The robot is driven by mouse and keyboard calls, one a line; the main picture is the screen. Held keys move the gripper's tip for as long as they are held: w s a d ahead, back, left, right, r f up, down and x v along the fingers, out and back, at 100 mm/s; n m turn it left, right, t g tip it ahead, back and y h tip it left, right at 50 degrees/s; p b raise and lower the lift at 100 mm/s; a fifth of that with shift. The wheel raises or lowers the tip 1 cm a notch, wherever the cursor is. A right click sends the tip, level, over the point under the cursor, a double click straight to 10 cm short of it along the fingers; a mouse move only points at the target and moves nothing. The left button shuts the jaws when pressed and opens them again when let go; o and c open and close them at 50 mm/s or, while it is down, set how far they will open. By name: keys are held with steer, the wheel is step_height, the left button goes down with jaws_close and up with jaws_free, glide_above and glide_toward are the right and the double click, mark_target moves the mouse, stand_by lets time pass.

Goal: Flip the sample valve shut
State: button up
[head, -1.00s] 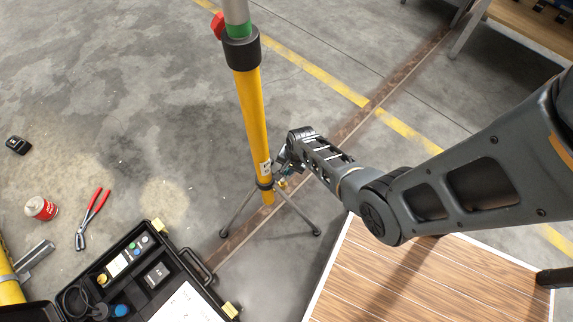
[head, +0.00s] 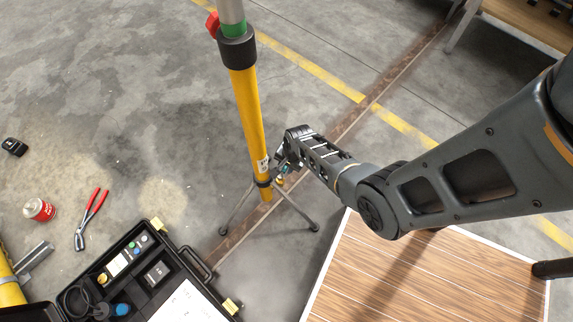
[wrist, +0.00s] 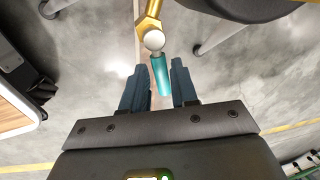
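The sample valve shows in the wrist view as a brass body (wrist: 149,22) with a pale round knob and a teal lever (wrist: 161,76). The lever points from the knob back towards my gripper (wrist: 160,72). My two dark fingers are apart, one on each side of the lever's free end. The right finger is very close to the lever; I cannot tell if it touches. In the head view my gripper (head: 283,166) is beside the lower end of the yellow post (head: 249,120), where the valve is small and partly hidden by my gripper.
The post stands on a tripod with thin grey legs (head: 298,211). An open black case (head: 190,262) lies at the lower left, near red pliers (head: 92,216) and a red-and-white can (head: 40,209). A wooden platform (head: 400,270) is at lower right. The floor at upper left is largely clear.

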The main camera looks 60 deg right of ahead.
step_height(320, 180, up, 8)
steer(key=s+p, duration=0.1)
steer(key=p, duration=0.3)
steer(key=shift+s+f, duration=0.2)
steer(key=shift+s, duration=0.05)
